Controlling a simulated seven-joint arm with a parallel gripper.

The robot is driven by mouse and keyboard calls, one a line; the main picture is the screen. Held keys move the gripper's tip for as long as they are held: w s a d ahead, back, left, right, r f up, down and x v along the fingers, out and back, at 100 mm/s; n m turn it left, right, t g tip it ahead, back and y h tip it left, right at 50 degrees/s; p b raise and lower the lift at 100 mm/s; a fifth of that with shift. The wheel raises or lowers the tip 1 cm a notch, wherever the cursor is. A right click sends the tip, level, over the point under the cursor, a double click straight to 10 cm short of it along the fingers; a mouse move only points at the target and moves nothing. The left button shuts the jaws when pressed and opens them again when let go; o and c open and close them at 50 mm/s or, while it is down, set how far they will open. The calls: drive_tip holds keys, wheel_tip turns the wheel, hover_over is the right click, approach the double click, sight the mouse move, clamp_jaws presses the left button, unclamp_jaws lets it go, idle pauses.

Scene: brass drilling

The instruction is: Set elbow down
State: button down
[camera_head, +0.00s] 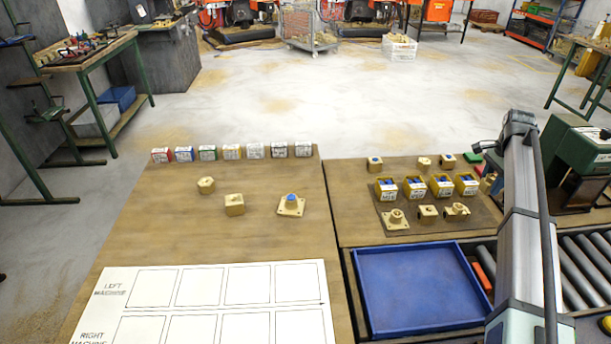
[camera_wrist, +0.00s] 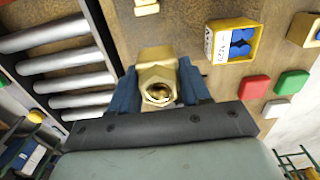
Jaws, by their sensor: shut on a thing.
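My gripper (camera_wrist: 158,88) is shut on a brass elbow (camera_wrist: 157,62), held between its two blue fingers. The elbow's round threaded opening faces the wrist camera, and its block-shaped body extends beyond the fingers. Wooden board shows behind it; I cannot tell whether the elbow touches the board. In the head view my arm stands at the right, and a brass part (camera_head: 487,184) shows just left of it; the fingers are not clear there.
Yellow boxes with blue contents (camera_head: 442,185) stand among brass fittings on the right table. A blue tray (camera_head: 418,326) lies in front, beside rollers (camera_head: 583,272). The left table holds brass parts, small boxes and a white labelled sheet (camera_head: 118,300). Red (camera_wrist: 254,87) and green (camera_wrist: 291,82) blocks lie near my gripper.

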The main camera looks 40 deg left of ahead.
drive_tip(key=s+a+r+n, duration=0.1)
drive_tip(key=s+a, duration=0.2)
drive_tip(key=a, duration=0.6)
drive_tip(key=s+a+n, duration=0.2)
drive_tip(key=s+a, duration=0.2)
drive_tip(key=a, duration=0.5)
wheel_tip(320, 180, up, 6)
drive_tip(key=n, duration=0.6)
hover_over(264, 179)
drive_tip(key=shift+f, duration=4.5)
drive_tip(key=shift+f, duration=0.15)
drive_tip(key=c, duration=0.5)
unclamp_jaws()
wheel_tip(264, 179, up, 12)
